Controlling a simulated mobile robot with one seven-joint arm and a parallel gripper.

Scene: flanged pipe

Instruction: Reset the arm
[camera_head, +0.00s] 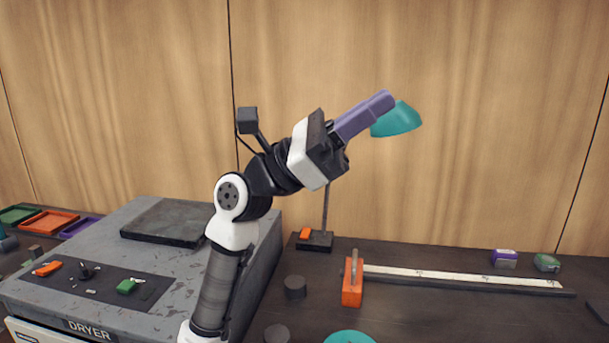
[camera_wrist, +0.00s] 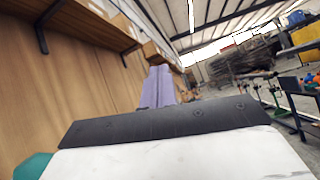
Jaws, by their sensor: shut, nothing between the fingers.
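My gripper (camera_head: 384,99) has purple fingers and is raised well above the bench, pointing up and to the right in the head view. Its fingers lie together with nothing between them. In the wrist view the shut purple fingers (camera_wrist: 158,85) stand upright past the dark edge of my wrist. A teal lamp shade (camera_head: 397,120) appears close beside the fingertips in the head view; I cannot tell the gap. No flanged pipe can be made out clearly.
A grey dryer (camera_head: 130,222) with a dark plate and small tools stands at left. An orange clamp (camera_head: 352,280) and a long pale ruler (camera_head: 460,277) lie on the dark bench. Wooden panels (camera_head: 480,60) rise behind. A shelf (camera_wrist: 92,22) shows in the wrist view.

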